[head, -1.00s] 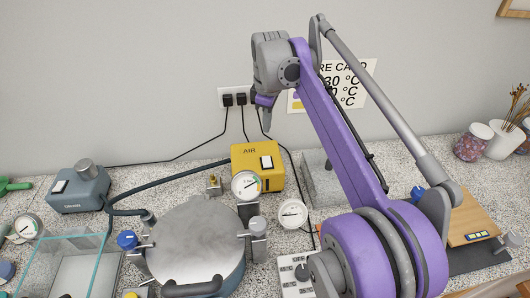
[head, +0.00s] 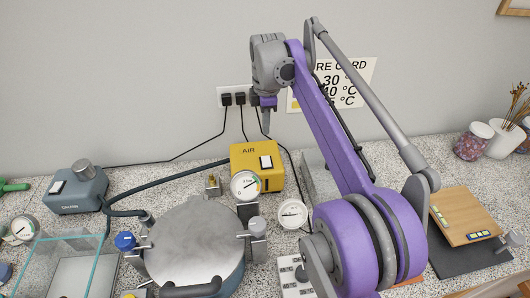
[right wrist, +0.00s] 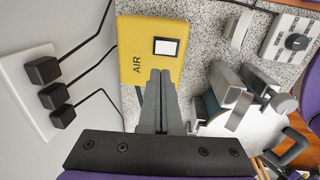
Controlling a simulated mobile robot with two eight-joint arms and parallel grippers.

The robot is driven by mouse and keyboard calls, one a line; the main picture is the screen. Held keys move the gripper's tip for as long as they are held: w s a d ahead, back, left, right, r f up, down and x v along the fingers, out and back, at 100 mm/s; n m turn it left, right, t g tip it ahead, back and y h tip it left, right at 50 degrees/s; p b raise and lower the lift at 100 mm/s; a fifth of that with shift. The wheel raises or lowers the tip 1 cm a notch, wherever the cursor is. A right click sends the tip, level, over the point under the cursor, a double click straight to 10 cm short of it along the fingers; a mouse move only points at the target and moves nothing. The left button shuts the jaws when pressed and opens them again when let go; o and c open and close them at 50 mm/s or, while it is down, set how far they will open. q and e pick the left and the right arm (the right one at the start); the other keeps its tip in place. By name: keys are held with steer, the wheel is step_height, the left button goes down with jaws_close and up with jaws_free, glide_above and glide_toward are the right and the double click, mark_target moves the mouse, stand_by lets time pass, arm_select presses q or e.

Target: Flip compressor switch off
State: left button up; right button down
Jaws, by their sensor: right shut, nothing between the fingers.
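The yellow air compressor (head: 244,168), marked AIR, stands on the speckled counter near the wall. Its switch (head: 266,162), a white rocker in a dark frame, is on its top face. My right gripper (head: 266,128) is shut and empty, pointing down above and behind the compressor, apart from it. In the right wrist view the shut fingers (right wrist: 160,74) line up with the compressor's yellow top (right wrist: 135,68), just short of the switch (right wrist: 166,47). I cannot tell which way the rocker is tilted. My left gripper is not in view.
A wall outlet (head: 221,100) with plugs and cords is behind the gripper. A metal pressure pot (head: 195,245) and a gauge (head: 245,185) stand in front of the compressor. A grey-blue pump (head: 78,190) with a similar switch is at left.

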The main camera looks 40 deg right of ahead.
mark_target(265, 159)
steer(key=f, duration=0.8)
steer(key=w+f, duration=0.1)
steer(key=f, duration=0.2)
steer(key=shift+w+d+f+b, duration=0.1)
steer(key=shift+d+f+b, duration=0.2)
steer(key=shift+d+f, duration=0.1)
steer(key=shift+w+f, duration=0.1)
steer(key=shift+f, duration=0.2)
steer(key=shift+r, duration=0.1)
steer(key=shift+a, duration=0.1)
